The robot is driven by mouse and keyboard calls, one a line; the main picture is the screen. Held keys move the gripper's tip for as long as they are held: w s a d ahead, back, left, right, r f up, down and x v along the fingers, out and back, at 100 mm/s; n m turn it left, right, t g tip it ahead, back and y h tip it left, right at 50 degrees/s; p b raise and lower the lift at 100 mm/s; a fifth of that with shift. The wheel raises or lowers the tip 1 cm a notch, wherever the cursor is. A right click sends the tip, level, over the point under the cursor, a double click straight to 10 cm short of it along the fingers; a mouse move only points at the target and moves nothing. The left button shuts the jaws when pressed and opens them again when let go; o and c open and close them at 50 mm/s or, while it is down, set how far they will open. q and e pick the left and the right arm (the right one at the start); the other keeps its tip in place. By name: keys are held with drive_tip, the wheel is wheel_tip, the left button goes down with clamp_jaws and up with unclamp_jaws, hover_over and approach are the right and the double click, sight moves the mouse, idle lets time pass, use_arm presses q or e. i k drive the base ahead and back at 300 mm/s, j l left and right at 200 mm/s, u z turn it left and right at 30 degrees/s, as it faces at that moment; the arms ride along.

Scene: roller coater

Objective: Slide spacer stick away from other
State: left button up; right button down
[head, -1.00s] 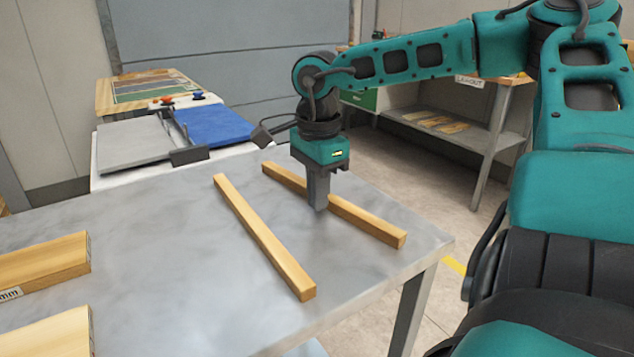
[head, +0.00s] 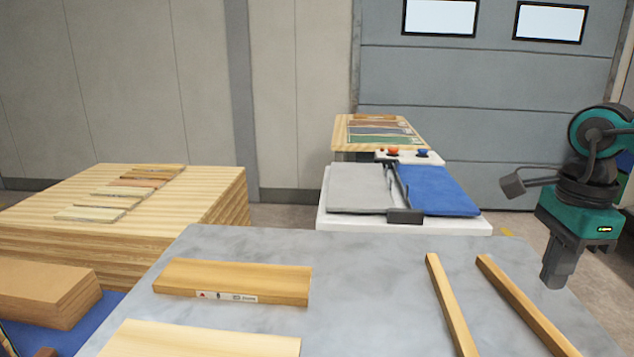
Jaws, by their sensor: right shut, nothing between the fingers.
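Two long wooden spacer sticks lie on the grey metal table (head: 370,290). The left stick (head: 451,308) and the right stick (head: 524,306) are apart, with a gap that widens toward the front. The near ends of both are cut off by the picture's lower edge. My right gripper (head: 553,284) is shut and empty, pointing down beside the right stick on its right side. I cannot tell whether it touches the stick. My left gripper is not in view.
A labelled board (head: 235,278) and a second board (head: 200,340) lie at the table's left. A roller coater with a blue pad (head: 437,190) stands behind the table. A wood stack (head: 110,225) with sample strips stands at the left.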

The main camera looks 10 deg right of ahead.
sight(465, 345)
drive_tip(key=k, duration=1)
